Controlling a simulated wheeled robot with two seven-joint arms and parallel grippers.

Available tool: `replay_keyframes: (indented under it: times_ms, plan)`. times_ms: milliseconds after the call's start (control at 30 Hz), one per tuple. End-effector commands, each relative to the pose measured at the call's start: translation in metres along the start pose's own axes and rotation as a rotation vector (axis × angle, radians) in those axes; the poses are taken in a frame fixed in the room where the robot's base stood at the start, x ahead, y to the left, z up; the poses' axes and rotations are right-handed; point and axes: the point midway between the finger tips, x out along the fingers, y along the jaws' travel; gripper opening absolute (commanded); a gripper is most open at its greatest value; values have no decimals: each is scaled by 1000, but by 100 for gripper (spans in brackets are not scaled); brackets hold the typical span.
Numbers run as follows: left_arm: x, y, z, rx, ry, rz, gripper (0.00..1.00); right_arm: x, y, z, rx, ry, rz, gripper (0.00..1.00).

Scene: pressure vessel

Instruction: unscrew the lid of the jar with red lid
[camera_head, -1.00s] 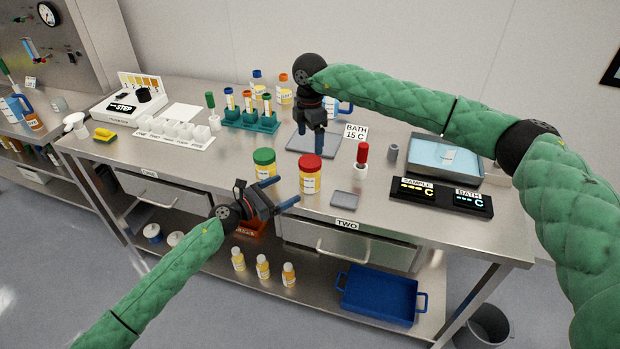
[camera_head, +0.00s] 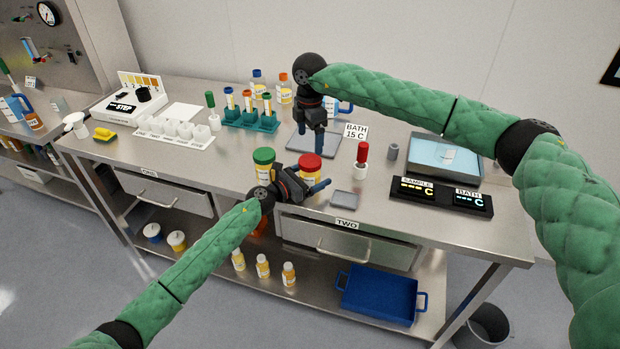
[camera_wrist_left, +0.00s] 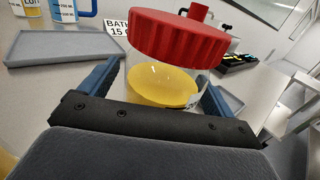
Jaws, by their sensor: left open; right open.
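The jar with the red lid (camera_head: 311,163) stands upright near the front edge of the bench, its lid on. Its lower body is partly hidden behind my left gripper (camera_head: 322,186) in the head view. In the left wrist view the red lid (camera_wrist_left: 178,38) fills the upper middle, with the clear body and yellow contents (camera_wrist_left: 163,86) below it. The left gripper (camera_wrist_left: 158,88) is open, with one blue finger on each side of the jar body, below the lid. Contact is not clear. My right gripper (camera_head: 313,143) is open, pointing down over a grey mat behind the jar.
A green-lidded jar (camera_head: 263,158) stands close on the left. A red-topped bottle (camera_head: 361,160) and a small grey tray (camera_head: 345,199) are to the right. A test tube rack (camera_head: 250,124) stands behind left, and a water bath (camera_head: 446,156) is at right.

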Motion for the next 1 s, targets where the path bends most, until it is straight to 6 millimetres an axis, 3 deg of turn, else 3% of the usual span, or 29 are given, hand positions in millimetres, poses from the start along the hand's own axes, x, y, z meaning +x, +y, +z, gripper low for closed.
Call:
replay_keyframes:
  times_ms: [267,367,733,1000]
  plan:
    - [1,0,0,0,0,0,89,0,0,0,0,0,0,86]
    - [1,0,0,0,0,0,74,0,0,0,0,0,0,86]
    - [1,0,0,0,0,0,1,2,-1,0,0,1,-2,86]
    - [1,0,0,0,0,0,0,15,-2,-12,-16,44,-4,86]
